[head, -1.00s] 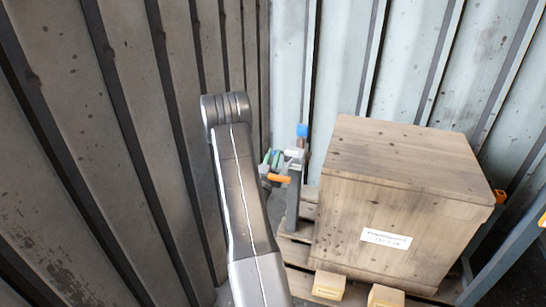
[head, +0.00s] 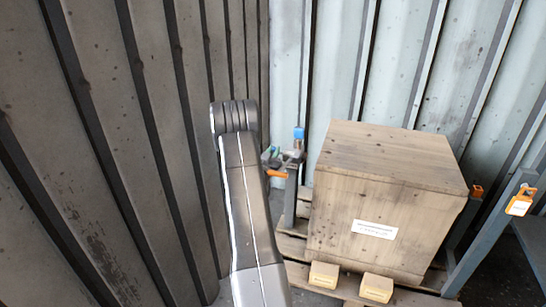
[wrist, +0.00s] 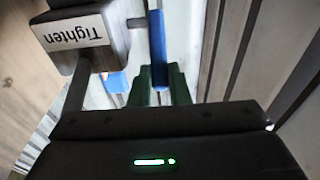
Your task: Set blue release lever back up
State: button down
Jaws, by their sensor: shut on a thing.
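The blue release lever (wrist: 157,45) is a slim blue bar in the wrist view. My gripper (wrist: 160,88) has two green fingers closed around its lower end in the picture. The lever runs from between the fingers to the top of the picture, beside a grey block (wrist: 95,35) with an upside-down "Tighten" label. In the head view my arm and the clutter hide most of my gripper and the lever, so I cannot tell the lever's true tilt there. A post (head: 291,195) with a blue top (head: 299,133) and an orange handle (head: 277,173) stands beside my arm.
A large labelled wooden crate (head: 385,200) stands on a pallet (head: 292,247) right of the post. A ribbed wall (head: 110,130) is close on the left, and a pale wall is behind. A grey frame with an orange tag (head: 520,200) is at the right.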

dwell(0.3)
jog(key=c, duration=1.6)
grip_release()
jog(key=shift+c, duration=0.2)
jog(key=p+v, duration=0.2)
jog(key=v, duration=1.1)
jog(key=shift+s, duration=0.35)
jog(key=shift+a, duration=0.1)
